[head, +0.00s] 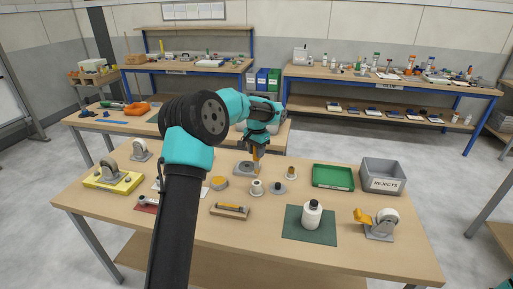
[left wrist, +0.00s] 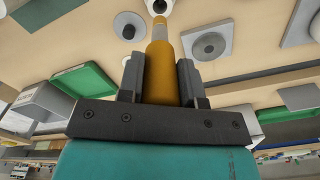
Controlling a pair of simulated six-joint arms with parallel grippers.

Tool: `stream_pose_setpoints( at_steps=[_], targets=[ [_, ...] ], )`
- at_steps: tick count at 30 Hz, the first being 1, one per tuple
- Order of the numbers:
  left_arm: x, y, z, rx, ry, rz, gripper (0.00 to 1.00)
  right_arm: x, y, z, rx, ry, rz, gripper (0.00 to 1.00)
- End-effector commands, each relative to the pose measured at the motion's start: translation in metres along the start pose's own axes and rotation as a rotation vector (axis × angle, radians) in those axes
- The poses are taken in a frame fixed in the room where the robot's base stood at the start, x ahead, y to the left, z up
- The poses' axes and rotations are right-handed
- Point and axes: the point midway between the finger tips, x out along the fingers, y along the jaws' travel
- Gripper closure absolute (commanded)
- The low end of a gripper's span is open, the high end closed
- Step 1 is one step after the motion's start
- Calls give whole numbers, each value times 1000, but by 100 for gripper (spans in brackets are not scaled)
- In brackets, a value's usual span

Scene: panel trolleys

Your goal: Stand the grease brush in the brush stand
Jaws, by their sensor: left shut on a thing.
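My left gripper (head: 257,144) is shut on the grease brush (head: 257,160), which hangs tip down above the table. In the left wrist view the left gripper (left wrist: 159,82) has a finger on each side of the orange handle (left wrist: 162,70); a grey ferrule and a yellowish tip show beyond it. A small white cup with a dark opening (head: 257,188), seemingly the brush stand, stands on the table below the brush. It also shows in the left wrist view (left wrist: 161,6), cut by the edge, beyond the brush tip. I cannot tell the gap between them. My right gripper is not in view.
A grey plate with a disc (head: 243,169), a grey disc with a dark knob (head: 278,188) and a tape roll (head: 219,184) lie nearby. A tan tray (head: 229,213) is in front. A green tray (head: 333,184), a rejects bin (head: 383,185) and a white bottle (head: 312,215) stand to the right.

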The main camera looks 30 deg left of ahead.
Motion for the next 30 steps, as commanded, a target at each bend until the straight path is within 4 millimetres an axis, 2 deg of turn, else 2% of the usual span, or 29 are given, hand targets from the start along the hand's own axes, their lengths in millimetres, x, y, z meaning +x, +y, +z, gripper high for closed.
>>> stream_pose_setpoints(
  at_steps=[15, 30],
  targets=[
    [37, 0, 0, 1, 0, -1, 91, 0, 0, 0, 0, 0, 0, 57],
    [42, 0, 0, 1, 1, -1, 91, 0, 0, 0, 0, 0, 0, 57]
  ],
)
